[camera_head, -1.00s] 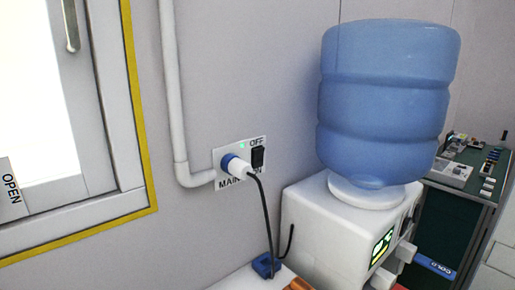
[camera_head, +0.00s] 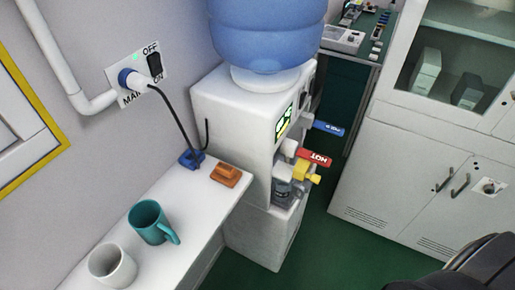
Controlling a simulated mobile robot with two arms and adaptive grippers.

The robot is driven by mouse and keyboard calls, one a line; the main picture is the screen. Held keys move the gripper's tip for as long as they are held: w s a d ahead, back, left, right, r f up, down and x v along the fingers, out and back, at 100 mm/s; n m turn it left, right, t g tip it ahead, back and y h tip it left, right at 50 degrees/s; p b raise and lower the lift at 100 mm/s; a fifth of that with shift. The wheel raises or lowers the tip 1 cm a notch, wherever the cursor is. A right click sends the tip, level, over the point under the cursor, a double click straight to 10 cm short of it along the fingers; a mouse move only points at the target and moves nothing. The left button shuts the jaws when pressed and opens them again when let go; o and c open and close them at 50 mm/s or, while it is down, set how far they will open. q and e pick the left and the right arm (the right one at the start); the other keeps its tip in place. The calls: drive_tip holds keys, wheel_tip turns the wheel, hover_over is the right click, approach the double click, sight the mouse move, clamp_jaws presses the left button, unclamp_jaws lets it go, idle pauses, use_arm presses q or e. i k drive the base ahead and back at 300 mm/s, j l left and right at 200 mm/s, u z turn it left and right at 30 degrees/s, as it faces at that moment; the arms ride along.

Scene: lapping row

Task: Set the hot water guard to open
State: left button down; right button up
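The water dispenser (camera_head: 232,125) is a white unit with a blue bottle (camera_head: 265,32) on top, right of the white shelf. On its front, a red lever marked HOT (camera_head: 314,159) sticks out to the right. A yellow part (camera_head: 307,173) sits just below the red lever; it may be the hot water guard, but its setting cannot be told. A blue lever (camera_head: 328,128) sticks out farther back. The dispenser front is seen side-on, so the taps are partly hidden.
A white shelf (camera_head: 180,205) holds a teal mug (camera_head: 151,222), a white cup (camera_head: 111,266), an orange block (camera_head: 225,174) and a blue block (camera_head: 191,159). A grey cabinet (camera_head: 400,190) stands at the right. Green floor (camera_head: 335,250) is clear before the dispenser.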

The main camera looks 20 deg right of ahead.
sight(300, 172)
drive_tip(key=k+l+z, duration=0.1)
drive_tip(key=k+l, duration=0.3)
drive_tip(key=l, duration=0.15)
drive_tip(key=k+l, duration=0.4)
drive_tip(key=l, duration=0.15)
drive_tip(key=z, duration=0.05)
